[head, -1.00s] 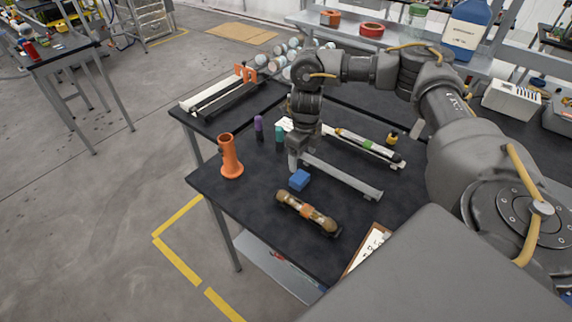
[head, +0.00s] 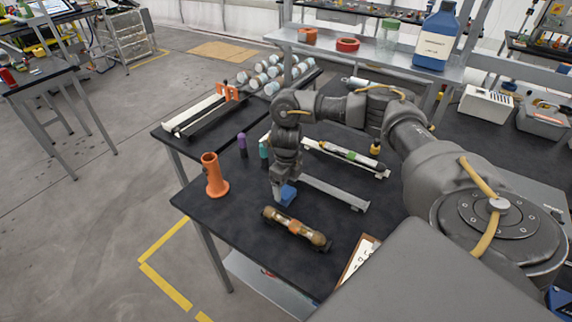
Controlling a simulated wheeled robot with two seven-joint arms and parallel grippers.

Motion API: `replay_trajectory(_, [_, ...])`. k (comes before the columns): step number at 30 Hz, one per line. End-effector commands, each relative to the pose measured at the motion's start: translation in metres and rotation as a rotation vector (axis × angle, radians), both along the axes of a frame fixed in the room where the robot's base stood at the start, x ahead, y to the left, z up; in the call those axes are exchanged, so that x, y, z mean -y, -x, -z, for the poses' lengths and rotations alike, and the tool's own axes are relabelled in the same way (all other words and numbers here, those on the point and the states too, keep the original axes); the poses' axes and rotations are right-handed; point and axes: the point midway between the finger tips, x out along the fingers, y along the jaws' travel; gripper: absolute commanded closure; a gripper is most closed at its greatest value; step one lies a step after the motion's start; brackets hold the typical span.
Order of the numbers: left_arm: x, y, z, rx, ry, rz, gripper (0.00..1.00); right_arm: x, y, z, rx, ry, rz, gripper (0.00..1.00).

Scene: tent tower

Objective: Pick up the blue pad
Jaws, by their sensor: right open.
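The blue pad (head: 288,195) is a small blue block on the black tabletop, near the middle of the head view. My right gripper (head: 279,197) points down over it, with its fingers at the pad's left side and in front of part of it. The gripper is open. Whether a finger touches the pad cannot be told, and the far finger is hidden. My left gripper is not in view.
A brown cylinder with an orange band (head: 296,230) lies just in front of the pad. A grey rail (head: 335,192) lies close behind right. An orange holder (head: 214,176), a purple bottle (head: 242,146) and a teal bottle (head: 264,148) stand to the left. A clipboard (head: 358,258) lies at the front right.

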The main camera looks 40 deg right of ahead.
Motion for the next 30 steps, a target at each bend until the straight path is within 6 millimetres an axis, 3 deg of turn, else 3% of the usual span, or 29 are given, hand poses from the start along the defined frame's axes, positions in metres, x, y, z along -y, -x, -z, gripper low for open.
replay_trajectory(8, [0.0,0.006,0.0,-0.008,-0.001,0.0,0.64,-0.001,0.001,0.036,-0.003,-0.001,0.003,0.2])
replay_trajectory(18, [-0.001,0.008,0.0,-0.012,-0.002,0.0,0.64,-0.001,0.001,0.041,-0.001,-0.001,0.001,0.21])
replay_trajectory(28, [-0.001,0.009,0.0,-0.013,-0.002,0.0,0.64,-0.001,0.001,0.041,-0.001,-0.001,0.001,0.65])
replay_trajectory(30, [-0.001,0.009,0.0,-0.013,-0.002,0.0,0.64,-0.001,0.0,0.041,-0.001,-0.001,0.001,0.67])
